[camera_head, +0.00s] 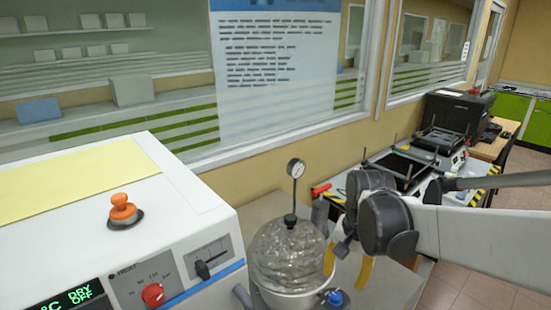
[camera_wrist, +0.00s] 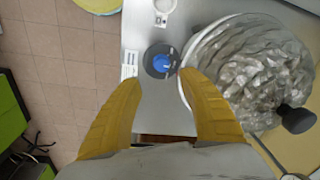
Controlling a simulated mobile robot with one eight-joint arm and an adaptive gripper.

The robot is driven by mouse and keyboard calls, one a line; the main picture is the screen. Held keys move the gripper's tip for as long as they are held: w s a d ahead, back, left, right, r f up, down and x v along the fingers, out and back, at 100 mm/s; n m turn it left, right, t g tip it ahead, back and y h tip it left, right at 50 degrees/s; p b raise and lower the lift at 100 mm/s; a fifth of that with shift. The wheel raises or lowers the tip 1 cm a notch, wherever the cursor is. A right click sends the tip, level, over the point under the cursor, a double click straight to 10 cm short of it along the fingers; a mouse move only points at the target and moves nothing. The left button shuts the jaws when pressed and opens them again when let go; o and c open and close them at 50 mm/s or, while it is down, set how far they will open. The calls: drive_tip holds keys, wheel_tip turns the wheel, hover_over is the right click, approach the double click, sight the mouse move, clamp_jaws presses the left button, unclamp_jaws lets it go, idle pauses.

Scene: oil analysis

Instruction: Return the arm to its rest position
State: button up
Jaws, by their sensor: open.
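My arm (camera_head: 470,232) reaches in from the right edge in the head view.
A blue knob (camera_wrist: 161,64) lies beyond the fingertips. A white machine (camera_head: 180,205) with an orange button (camera_head: 123,210) stands left. Equipment with yellow-black edging (camera_head: 490,172) is behind my arm. Tiled floor (camera_wrist: 65,75) is open.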

drive_tip(key=s+r+n+t+b, duration=0.2)
drive_tip(key=s+n+t, duration=0.4)
drive_tip(key=s, duration=0.5)
drive_tip(key=shift+s+a+r, duration=0.25)
drive_tip(key=shift+s+r, duration=0.1)
drive_tip(key=shift+r, duration=0.3)
